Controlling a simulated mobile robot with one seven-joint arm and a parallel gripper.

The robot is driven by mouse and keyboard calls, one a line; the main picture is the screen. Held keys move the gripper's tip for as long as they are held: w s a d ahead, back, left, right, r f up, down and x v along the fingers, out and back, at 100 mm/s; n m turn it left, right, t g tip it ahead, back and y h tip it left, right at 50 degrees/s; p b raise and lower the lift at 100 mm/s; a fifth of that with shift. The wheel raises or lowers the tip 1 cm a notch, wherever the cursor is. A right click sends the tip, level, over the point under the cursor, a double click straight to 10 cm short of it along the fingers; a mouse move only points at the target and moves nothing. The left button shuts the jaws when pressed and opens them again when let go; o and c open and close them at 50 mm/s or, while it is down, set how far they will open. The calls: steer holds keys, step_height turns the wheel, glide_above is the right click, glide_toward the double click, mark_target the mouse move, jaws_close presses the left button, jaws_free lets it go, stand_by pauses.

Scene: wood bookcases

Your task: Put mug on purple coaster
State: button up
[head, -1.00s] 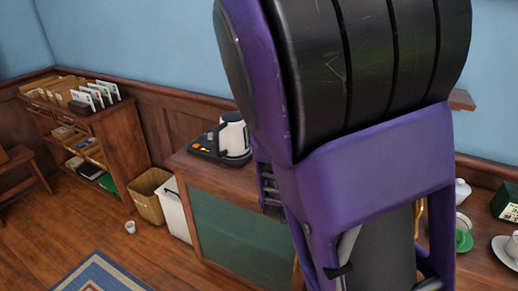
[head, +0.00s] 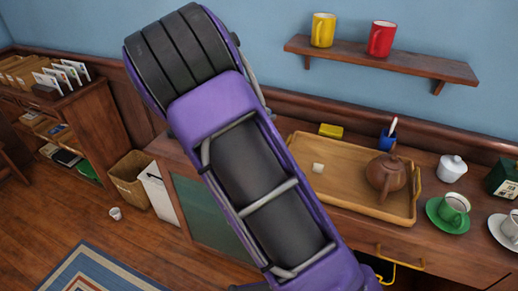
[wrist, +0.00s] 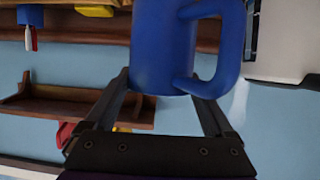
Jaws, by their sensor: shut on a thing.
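A blue mug (wrist: 165,45) is held between the two fingers of my gripper (wrist: 163,88) in the wrist view, its handle toward the right of that picture. The wrist picture looks upside down. In the head view my purple arm fills the middle, and the gripper and held mug do not show there. I see no purple coaster in either view.
A wooden tray (head: 345,193) on the cabinet carries a brown teapot (head: 387,174) and a small white cube. A green saucer (head: 438,223) with a cup is right of it. The wall shelf (head: 385,62) holds a yellow mug (head: 323,30) and a red mug (head: 382,39).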

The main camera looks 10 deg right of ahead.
step_height(320, 180, down, 9)
steer(key=shift+r+b, duration=0.1)
steer(key=shift+b, duration=0.2)
steer(key=shift+f, duration=0.2)
steer(key=o, duration=1.4)
steer(key=shift+r, duration=0.3)
steer(key=v, duration=1.2)
steer(key=shift+p, duration=0.3)
steer(key=shift+w+a, duration=0.1)
steer(key=shift+w, duration=0.05)
